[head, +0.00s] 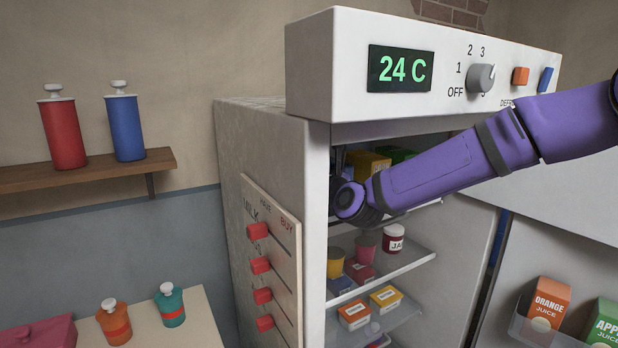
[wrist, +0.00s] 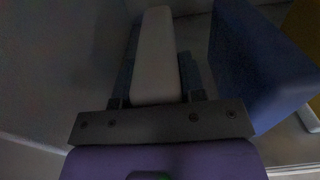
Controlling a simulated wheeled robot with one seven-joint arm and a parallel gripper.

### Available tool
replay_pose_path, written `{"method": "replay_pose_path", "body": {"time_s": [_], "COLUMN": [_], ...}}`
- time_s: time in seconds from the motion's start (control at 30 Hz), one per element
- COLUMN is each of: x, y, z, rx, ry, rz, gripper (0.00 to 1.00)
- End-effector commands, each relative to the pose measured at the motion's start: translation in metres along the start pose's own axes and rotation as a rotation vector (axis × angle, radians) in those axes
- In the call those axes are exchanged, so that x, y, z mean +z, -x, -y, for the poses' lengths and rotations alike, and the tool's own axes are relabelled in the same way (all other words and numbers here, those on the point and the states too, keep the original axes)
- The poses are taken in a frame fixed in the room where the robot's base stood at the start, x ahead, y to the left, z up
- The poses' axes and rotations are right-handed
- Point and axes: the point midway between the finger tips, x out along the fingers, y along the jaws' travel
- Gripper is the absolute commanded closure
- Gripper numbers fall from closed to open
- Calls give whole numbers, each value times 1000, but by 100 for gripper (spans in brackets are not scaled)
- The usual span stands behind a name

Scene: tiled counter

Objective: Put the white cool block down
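The white cool block (wrist: 157,45) is a long pale bar in the dim wrist view. My gripper (wrist: 157,62) has one dark finger along each side of the block and is shut on it. In the head view my purple arm reaches through the open front of the fridge into its upper part. The fridge's left wall and my arm hide the gripper's fingers and the block there. What lies directly under the block cannot be made out.
A blue box (wrist: 258,65) stands close to the right of the block, with a yellow thing (wrist: 304,30) beyond. A grey wall (wrist: 55,70) is on the left. Below my arm, a fridge shelf (head: 408,262) holds a jam jar (head: 393,239) and cups. The open door (head: 560,240) holds juice cartons.

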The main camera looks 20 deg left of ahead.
Motion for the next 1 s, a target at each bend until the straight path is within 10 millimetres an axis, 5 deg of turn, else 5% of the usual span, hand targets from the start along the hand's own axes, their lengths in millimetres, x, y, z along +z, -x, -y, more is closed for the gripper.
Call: {"method": "replay_pose_path", "body": {"time_s": [0.13, 0.5, 1.0], "x": [0, 3, 2], "y": [0, 2, 92], "z": [0, 0, 1], "rx": [0, -1, -1], "ry": [0, 0, 2], "rz": [0, 0, -2], "gripper": [37, 37, 37]}}
